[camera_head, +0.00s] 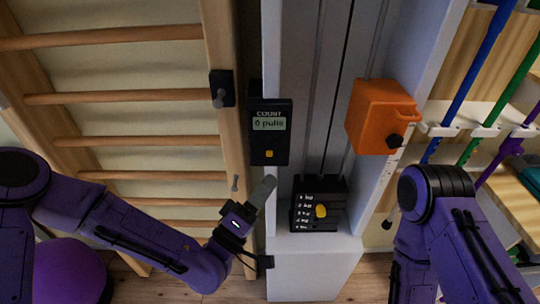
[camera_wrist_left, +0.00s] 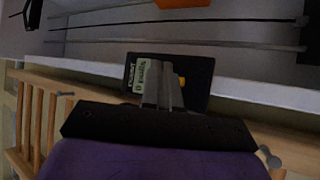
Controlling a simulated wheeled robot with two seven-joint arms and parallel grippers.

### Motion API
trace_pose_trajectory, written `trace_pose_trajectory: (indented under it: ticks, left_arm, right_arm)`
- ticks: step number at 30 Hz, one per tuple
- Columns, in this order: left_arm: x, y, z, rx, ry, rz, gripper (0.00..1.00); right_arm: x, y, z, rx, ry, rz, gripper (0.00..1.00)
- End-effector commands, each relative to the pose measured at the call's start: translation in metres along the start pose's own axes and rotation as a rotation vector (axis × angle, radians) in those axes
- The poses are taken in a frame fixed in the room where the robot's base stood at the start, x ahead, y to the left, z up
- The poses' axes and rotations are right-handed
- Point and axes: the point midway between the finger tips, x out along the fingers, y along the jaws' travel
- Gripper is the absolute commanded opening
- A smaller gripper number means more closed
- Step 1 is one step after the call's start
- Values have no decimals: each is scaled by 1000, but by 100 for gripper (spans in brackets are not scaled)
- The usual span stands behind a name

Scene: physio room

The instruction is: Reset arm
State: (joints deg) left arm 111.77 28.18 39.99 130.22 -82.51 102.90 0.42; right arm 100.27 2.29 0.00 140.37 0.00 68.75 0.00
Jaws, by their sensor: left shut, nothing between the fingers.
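My left gripper (camera_head: 263,190) is in front of the lower part of the wall bars' right post, just below a black counter box (camera_head: 270,150). Its fingers are together and empty, pointing up and to the right. The counter display reads "COUNT 0 pulls" and has a yellow button. In the left wrist view the shut fingers (camera_wrist_left: 168,86) overlap the counter box (camera_wrist_left: 200,72); I cannot tell whether they touch it. My right arm shows at the right of the head view, but its gripper is out of view.
Wooden wall bars (camera_head: 120,98) stand at the left. A weight stack (camera_head: 308,213) with a yellow knob sits in the grey column. An orange box (camera_head: 378,112) is on the column's right side. Coloured bars (camera_head: 478,62) hang at the right. A purple ball (camera_head: 72,272) lies low left.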

Motion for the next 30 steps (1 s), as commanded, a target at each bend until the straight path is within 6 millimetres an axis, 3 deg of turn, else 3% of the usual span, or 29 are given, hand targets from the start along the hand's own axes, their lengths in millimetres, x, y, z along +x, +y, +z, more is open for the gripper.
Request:
trace_pose_trajectory:
  ticks: [17,20,23,26,27,29,30]
  left_arm:
    - [0,0,1,4,-6,-2,0]
    - [-3,-18,3,25,-16,-96,0]
    - [-40,-77,12,56,-50,-376,0]
    - [-107,-138,26,83,-115,-700,0]
    - [-138,-158,30,94,-141,-825,0]
    - [-188,-182,34,111,-178,-1008,0]
    - [-223,-194,34,126,-201,-1128,0]
  right_arm:
    - [0,0,0,0,0,0,43]
    - [0,0,0,0,0,0,43]
    - [0,0,0,0,0,0,43]
    - [0,0,0,0,0,0,43]
    - [0,0,0,0,0,0,43]
    - [0,0,0,0,0,0,43]
    - [0,0,0,0,0,0,43]
